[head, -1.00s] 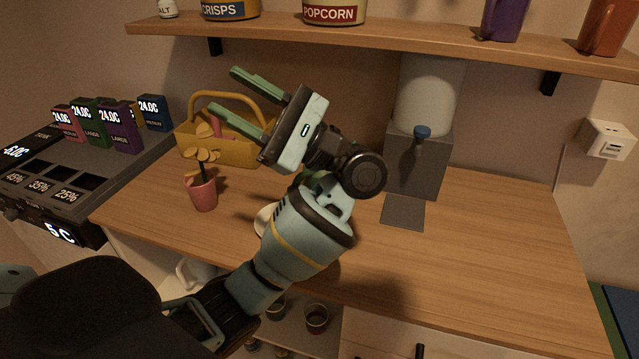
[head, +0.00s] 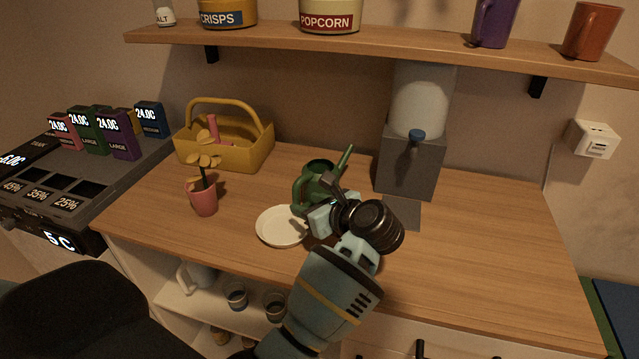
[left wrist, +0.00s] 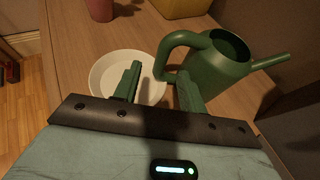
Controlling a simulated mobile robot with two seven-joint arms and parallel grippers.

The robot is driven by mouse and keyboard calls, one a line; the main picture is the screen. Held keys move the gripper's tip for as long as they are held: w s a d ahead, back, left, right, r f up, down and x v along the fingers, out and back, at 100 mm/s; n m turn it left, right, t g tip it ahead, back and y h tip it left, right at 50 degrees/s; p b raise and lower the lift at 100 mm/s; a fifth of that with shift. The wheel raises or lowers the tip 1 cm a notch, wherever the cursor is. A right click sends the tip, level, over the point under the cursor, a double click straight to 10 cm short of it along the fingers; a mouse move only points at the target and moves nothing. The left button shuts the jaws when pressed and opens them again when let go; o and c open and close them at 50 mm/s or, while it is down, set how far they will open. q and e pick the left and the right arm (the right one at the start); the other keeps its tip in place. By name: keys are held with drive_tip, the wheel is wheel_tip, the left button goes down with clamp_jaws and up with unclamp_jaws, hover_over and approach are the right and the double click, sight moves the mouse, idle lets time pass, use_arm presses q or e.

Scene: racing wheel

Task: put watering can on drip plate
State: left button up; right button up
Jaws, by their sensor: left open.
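The green watering can (head: 319,172) stands upright on the wooden counter, its spout pointing right and its handle to the left. In the left wrist view the watering can (left wrist: 215,62) is just beyond my fingers, its handle near the right finger. The drip plate (head: 281,227), a round white dish, lies empty on the counter left of and in front of the can. It also shows in the left wrist view (left wrist: 108,72), partly behind the left finger. My left gripper (left wrist: 160,82) is open, with nothing seen held between its fingers. My right gripper is not seen.
A potted plant (head: 204,196) stands left of the plate, with a yellow basket (head: 226,145) behind it. A grey dispenser (head: 410,160) stands behind right. The counter's right part (head: 490,240) is clear. A shelf (head: 380,40) hangs above.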

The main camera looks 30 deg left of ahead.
sight(299, 202)
use_arm(q)
drive_tip(key=shift+x, duration=1.65)
drive_tip(key=shift+f+p+x, duration=0.2)
drive_tip(key=shift+p+x, duration=0.4)
drive_tip(key=shift+x, duration=1.6)
drive_tip(key=shift+d, duration=0.15)
drive_tip(key=shift+c, duration=0.4)
clamp_jaws()
